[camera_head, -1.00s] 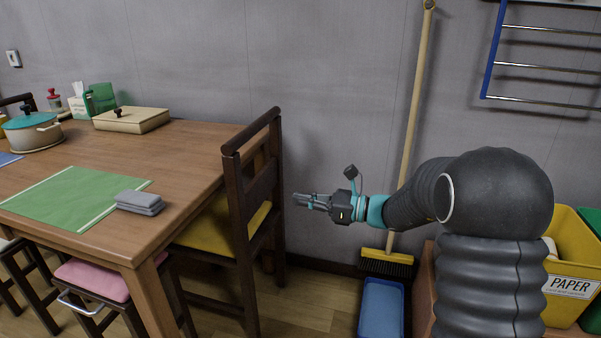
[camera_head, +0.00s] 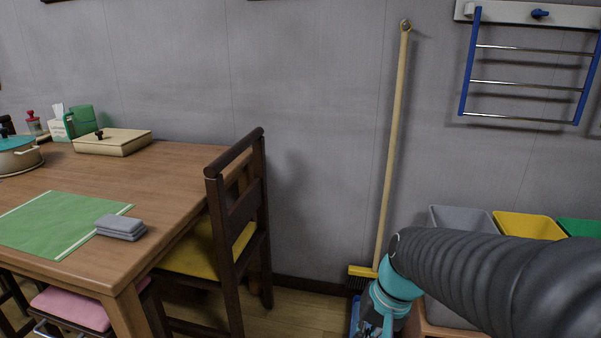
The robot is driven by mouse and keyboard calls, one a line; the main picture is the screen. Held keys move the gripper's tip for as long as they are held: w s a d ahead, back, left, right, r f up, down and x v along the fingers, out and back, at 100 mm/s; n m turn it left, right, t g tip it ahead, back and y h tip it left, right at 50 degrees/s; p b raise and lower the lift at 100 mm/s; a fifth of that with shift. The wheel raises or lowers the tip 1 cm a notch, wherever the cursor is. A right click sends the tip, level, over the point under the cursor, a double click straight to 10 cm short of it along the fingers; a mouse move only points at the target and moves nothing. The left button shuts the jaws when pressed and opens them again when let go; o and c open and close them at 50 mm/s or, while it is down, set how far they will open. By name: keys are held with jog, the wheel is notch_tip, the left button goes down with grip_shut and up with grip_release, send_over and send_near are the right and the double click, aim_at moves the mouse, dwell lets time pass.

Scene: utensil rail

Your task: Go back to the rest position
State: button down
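My gripper (camera_head: 374,324) is low in the head view, at the bottom edge right of centre. It points downward below the teal wrist, in front of the foot of the broom. Its fingertips are cut off or hidden, so I cannot tell whether it is open or shut. I see no object held in the visible part. My dark ribbed arm comes in from the lower right edge.
A wooden table (camera_head: 165,180) and a dark chair (camera_head: 240,215) with a yellow seat stand at left. A broom (camera_head: 394,150) hangs on the wall. A blue-sided rail rack (camera_head: 466,75) is at upper right. Grey (camera_head: 462,218), yellow (camera_head: 528,226) and green (camera_head: 580,228) bins stand behind my arm.

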jog(key=s+d+r+n+t+h, duration=0.2)
jog(key=s+d+r+t, duration=0.2)
jog(key=s+r, duration=0.3)
jog(key=shift+s+d+r+n+t+h, duration=0.2)
jog(key=shift+s+r+n+t+h, duration=0.1)
jog(key=shift+s+h, duration=0.15)
dwell(0.6)
